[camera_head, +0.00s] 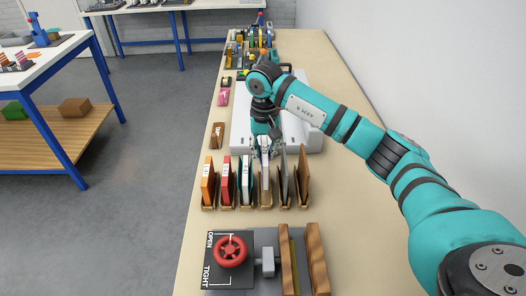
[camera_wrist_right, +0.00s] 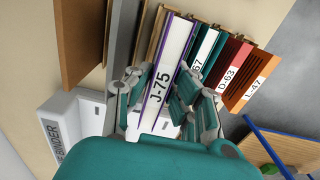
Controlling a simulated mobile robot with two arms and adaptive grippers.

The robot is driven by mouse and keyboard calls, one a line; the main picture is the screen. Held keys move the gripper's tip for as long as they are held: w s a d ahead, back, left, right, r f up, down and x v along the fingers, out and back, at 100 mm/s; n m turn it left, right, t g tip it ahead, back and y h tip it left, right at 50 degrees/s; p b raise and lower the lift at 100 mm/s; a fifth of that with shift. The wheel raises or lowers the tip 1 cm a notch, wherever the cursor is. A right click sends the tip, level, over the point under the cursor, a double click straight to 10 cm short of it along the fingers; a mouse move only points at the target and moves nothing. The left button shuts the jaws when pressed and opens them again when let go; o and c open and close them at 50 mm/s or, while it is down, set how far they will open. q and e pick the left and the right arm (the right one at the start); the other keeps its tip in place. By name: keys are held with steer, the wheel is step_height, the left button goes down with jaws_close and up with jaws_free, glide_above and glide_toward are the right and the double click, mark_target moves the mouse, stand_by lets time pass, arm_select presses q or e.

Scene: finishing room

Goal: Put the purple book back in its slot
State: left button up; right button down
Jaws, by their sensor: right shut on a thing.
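The purple book (camera_wrist_right: 172,65) has a wide white spine marked J-75 with purple edges. In the head view the book (camera_head: 265,173) stands upright in the row of slotted holders, between the teal book and a grey board. Its lower end is at a wooden slot (camera_head: 265,202); I cannot tell whether it is fully seated. My right gripper (camera_head: 264,145) is at the book's spine end, and in the right wrist view its fingers (camera_wrist_right: 163,98) lie on both sides of the spine, shut on it. My left gripper is not in view.
The orange (camera_head: 208,182), red (camera_head: 227,182) and teal (camera_head: 245,180) books stand to the left. A grey board (camera_head: 284,178) and a brown board (camera_head: 302,178) stand close on the right. A white machine (camera_head: 305,135) lies behind, and a red-wheeled press (camera_head: 230,252) in front.

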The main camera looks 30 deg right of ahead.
steer(key=shift+d+f, duration=0.1)
steer(key=shift+f, duration=0.2)
steer(key=shift+f+b, duration=0.5)
steer(key=shift+f, duration=0.2)
steer(key=shift+f+b, duration=1.05)
steer(key=shift+f, duration=1)
steer(key=shift+b, duration=0.35)
steer(key=shift+f+b, duration=0.55)
steer(key=shift+f, duration=0.05)
steer(key=c, duration=1.5)
jaws_free()
